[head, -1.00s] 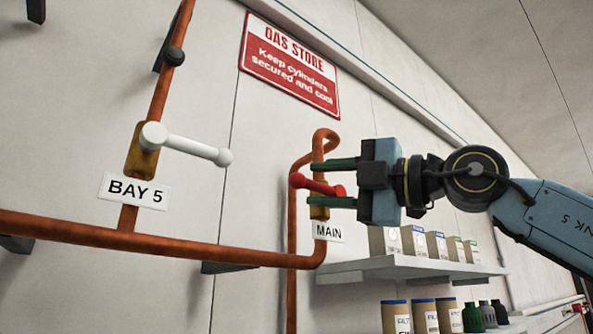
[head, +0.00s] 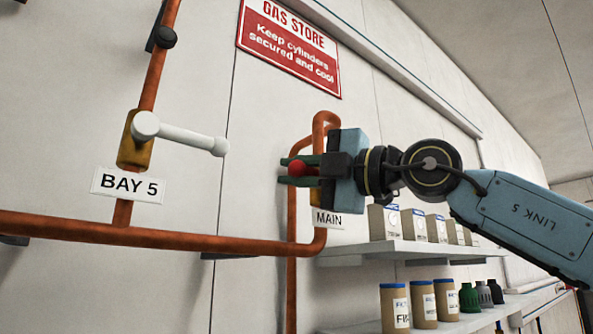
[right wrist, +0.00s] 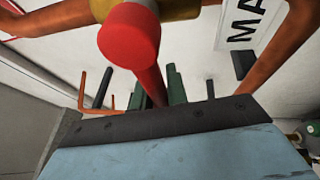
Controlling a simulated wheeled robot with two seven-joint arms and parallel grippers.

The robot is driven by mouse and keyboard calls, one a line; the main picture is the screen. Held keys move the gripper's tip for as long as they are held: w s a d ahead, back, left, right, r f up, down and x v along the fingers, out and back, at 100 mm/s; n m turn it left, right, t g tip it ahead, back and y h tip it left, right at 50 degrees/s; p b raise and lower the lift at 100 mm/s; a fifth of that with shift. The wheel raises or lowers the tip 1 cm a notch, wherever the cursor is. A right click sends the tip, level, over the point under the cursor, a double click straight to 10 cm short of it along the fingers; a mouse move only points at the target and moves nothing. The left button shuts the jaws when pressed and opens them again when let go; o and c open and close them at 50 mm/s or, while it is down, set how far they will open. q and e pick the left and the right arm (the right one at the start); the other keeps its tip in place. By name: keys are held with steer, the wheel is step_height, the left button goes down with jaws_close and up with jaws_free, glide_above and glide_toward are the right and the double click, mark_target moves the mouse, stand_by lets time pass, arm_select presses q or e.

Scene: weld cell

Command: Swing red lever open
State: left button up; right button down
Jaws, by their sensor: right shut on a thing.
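The red lever (head: 298,168) is on the valve above the MAIN label. The brass valve body (right wrist: 175,6) shows at the top of the right wrist view. My left gripper is not in view.
Copper pipes (head: 140,238) run along the wall around the valve. A white lever (head: 180,134) on the BAY 5 valve stands to the left. Shelves (head: 400,250) with boxes, tubs and bottles are below and right of my right gripper.

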stand_by(0.3)
steer(key=shift+b, duration=0.4)
steer(key=r+m+t+b, duration=0.1)
steer(key=m+b, duration=0.2)
steer(key=r+m+t+b, duration=0.1)
steer(key=m+b, duration=0.2)
steer(key=b, duration=0.1)
steer(key=d+r+m+t+b, duration=0.1)
steer(key=r+m+t+b, duration=0.1)
steer(key=m+b, duration=0.1)
steer(key=shift+w+d+b, duration=0.1)
steer(key=shift+w+b, duration=0.3)
steer(key=shift+b, duration=0.15)
steer(key=shift+r, duration=0.1)
steer(key=c, duration=1.4)
jaws_free()
